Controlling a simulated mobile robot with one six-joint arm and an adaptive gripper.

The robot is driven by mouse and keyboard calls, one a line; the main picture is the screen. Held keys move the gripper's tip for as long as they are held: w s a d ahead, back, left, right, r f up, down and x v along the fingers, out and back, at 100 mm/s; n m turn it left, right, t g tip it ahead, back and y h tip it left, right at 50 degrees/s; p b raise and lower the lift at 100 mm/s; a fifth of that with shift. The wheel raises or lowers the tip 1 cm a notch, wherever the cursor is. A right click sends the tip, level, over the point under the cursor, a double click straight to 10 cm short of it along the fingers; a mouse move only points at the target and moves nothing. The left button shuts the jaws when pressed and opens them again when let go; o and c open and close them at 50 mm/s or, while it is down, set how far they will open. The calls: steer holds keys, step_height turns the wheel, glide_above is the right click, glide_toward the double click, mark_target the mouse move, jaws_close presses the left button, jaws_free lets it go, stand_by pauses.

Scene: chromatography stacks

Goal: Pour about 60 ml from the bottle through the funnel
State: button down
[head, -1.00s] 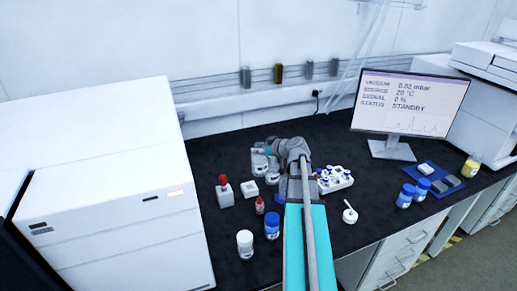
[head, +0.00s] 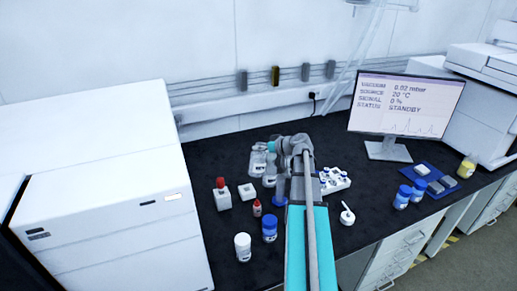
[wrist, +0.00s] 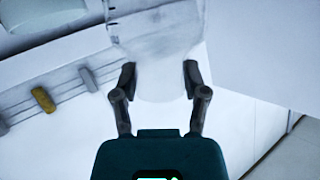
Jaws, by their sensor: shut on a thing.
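My gripper (wrist: 158,82) is shut on a clear bottle (wrist: 155,40), with one dark finger on each side of it. The bottle reaches the top edge of the wrist view, so its mouth is out of sight. In the head view my gripper is small and partly hidden behind my arm, beside clear glassware (head: 258,162) near the back of the bench. I cannot tell which piece there is the held bottle. A pale rounded shape (wrist: 40,12) shows at the top left of the wrist view. I cannot make out the funnel for certain, nor any liquid flowing.
On the black bench (head: 205,245) stand a red-capped bottle (head: 222,195), a white jar (head: 243,247), a blue-capped jar (head: 269,229), a vial rack (head: 333,180) and a small white dish (head: 347,215). A monitor (head: 405,110) stands at right and a large white instrument (head: 110,220) at left.

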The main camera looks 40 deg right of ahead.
steer(key=shift+w+d+m, duration=0.1)
steer(key=shift+d+m, duration=0.3)
steer(key=shift+d, duration=0.15)
steer(key=shift+d+y, duration=0.1)
steer(key=shift+y, duration=0.3)
steer(key=shift+w+d+f+m+b, duration=0.2)
steer(key=shift+d+m+b, duration=0.1)
steer(key=shift+d+m, duration=0.1)
steer(key=shift+r, duration=0.1)
stand_by(0.4)
steer(key=shift+d+f+m+y+b, duration=0.15)
steer(key=shift+f+m+y+b, duration=0.15)
steer(key=shift+y, duration=0.1)
steer(key=shift+f+m+y+b, duration=0.15)
steer(key=shift+m+y+b, duration=0.15)
steer(key=shift+m+b, duration=0.15)
stand_by(0.4)
